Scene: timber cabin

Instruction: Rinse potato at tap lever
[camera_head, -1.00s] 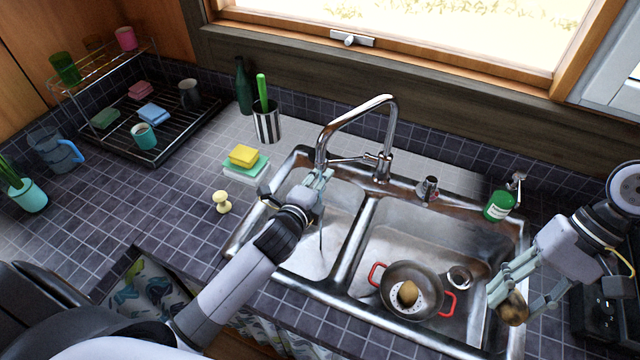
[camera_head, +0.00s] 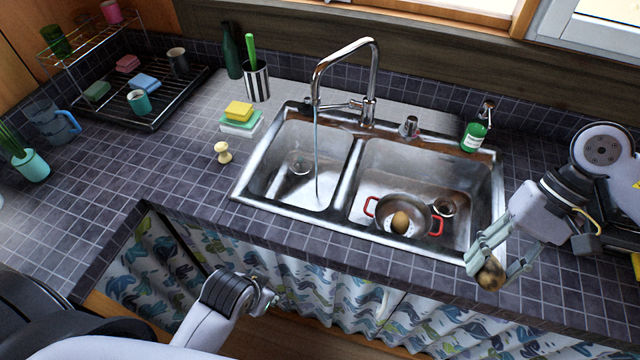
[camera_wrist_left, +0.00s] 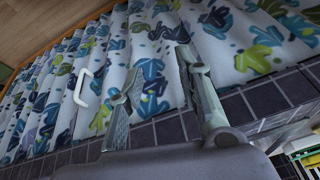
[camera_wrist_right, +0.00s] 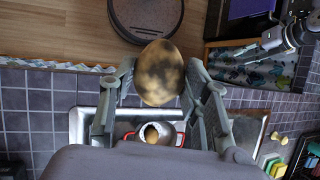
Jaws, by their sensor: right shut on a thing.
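A brown potato with dark dirty patches (camera_head: 490,275) is held between the fingers of my right gripper (camera_head: 492,262), at the sink's right front corner. It shows large in the right wrist view (camera_wrist_right: 159,73). The chrome tap (camera_head: 345,50) stands behind the sink, with its lever (camera_head: 348,104) beside the base. A thin water stream (camera_head: 316,160) falls from the spout into the left basin (camera_head: 285,165). My left gripper (camera_head: 268,297) is in front of the counter, away from the tap. Its fingers stand apart and empty in the left wrist view (camera_wrist_left: 152,75).
A colander with red handles (camera_head: 385,212) holds another potato (camera_head: 400,220) in the right basin. Sponges (camera_head: 240,118), a wooden-looking knob brush (camera_head: 222,152) and a green soap bottle (camera_head: 474,136) stand around the sink. A patterned curtain (camera_head: 310,290) hangs below the counter.

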